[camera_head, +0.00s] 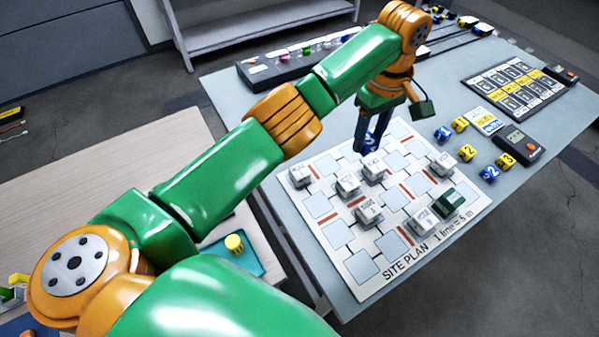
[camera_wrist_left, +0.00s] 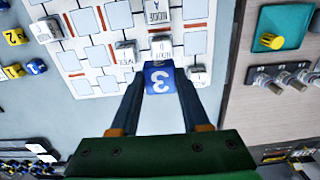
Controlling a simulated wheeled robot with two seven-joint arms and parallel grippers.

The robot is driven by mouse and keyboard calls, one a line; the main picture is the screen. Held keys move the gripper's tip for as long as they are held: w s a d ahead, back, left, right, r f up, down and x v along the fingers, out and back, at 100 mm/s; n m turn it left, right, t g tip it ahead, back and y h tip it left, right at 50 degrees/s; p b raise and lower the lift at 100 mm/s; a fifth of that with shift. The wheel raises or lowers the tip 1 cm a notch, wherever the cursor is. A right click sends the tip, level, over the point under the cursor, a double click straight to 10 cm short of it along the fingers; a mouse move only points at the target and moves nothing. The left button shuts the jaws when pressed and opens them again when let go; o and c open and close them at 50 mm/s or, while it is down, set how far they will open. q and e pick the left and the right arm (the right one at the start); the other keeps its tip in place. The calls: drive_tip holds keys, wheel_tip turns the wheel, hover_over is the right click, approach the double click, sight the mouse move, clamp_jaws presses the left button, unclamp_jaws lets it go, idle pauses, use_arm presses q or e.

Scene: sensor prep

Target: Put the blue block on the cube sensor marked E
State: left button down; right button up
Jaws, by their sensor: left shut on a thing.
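My left gripper (camera_head: 368,143) is shut on a blue block (camera_wrist_left: 159,78) with a white 3 on its face. In the head view, the fingers point down and the block is near the far edge of the site plan board (camera_head: 336,262). White cube sensors with printed labels stand on the board, among them one at the left (camera_head: 300,175), one in the middle (camera_head: 373,168) and one at the right (camera_head: 443,163). In the wrist view, a white cube (camera_wrist_left: 162,48) shows just beyond the block. I cannot read which cube is marked E. My right gripper is out of view.
A teal tray (camera_head: 252,262) holds a yellow piece (camera_head: 234,243) on the wooden table.

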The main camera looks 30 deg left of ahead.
use_arm(q)
drive_tip(key=shift+s+a+f, duration=0.1)
drive_tip(key=shift+s+f, duration=0.05)
drive_tip(key=shift+f, duration=0.35)
drive_tip(key=s+a+f+p, duration=0.2)
drive_tip(key=a+f+p, duration=0.15)
drive_tip(key=a, duration=0.65)
hover_over(300, 170)
drive_tip(key=f, duration=0.5)
drive_tip(key=shift+d+f, duration=0.1)
drive_tip(key=shift+d, duration=0.15)
drive_tip(key=f, duration=0.3)
drive_tip(key=shift+a+f+b, duration=0.15)
drive_tip(key=shift+a+b, duration=0.1)
drive_tip(key=shift+b, duration=0.15)
drive_tip(key=shift+f, duration=0.35)
drive_tip(key=shift+f, duration=0.15)
drive_tip(key=shift+c, duration=1.9)
unclamp_jaws()
